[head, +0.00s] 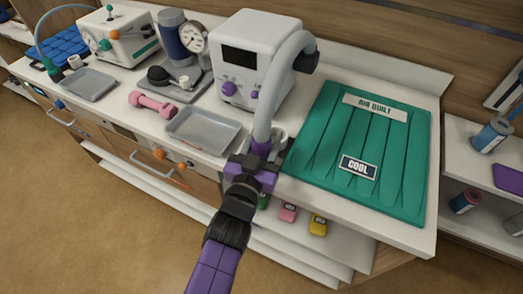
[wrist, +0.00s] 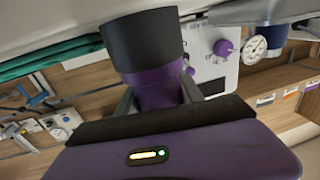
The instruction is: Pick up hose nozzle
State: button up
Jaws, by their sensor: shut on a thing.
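The hose nozzle (head: 261,147) is the purple end of a thick grey hose (head: 268,95). The hose arches from the right side of a white machine (head: 257,55) and comes down near the counter's front edge. In the wrist view the nozzle (wrist: 150,60) shows large, purple with a wide black collar. My gripper (head: 260,162) reaches up from below and is shut on the nozzle. In the wrist view its grey fingers (wrist: 160,98) stand on both sides of the purple part. My gripper partly hides the nozzle in the head view.
A grey tray (head: 204,146) lies left of the nozzle. A green quilt (head: 315,150) lies to the right. A grey round-rimmed part (head: 279,134) sits just behind the nozzle. A pink dumbbell (head: 153,103) is farther left. Open floor (head: 80,220) lies in front of the counter.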

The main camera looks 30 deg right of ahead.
jog(key=shift+r, duration=0.2)
jog(key=shift+c, duration=0.4)
notch_tip(320, 180, up, 20)
jog(key=shift+f, duration=0.15)
jog(key=shift+f, duration=0.1)
notch_tip(320, 180, down, 13)
jog(key=b, duration=0.2)
dwell(1.9)
jog(key=s+d+p+x, duration=0.1)
jog(key=p+x, duration=0.2)
jog(key=x, duration=0.5)
jog(key=shift+w+d, duration=0.15)
jog(key=shift+w, duration=0.05)
dwell(0.7)
jog(key=shift+f, duration=0.2)
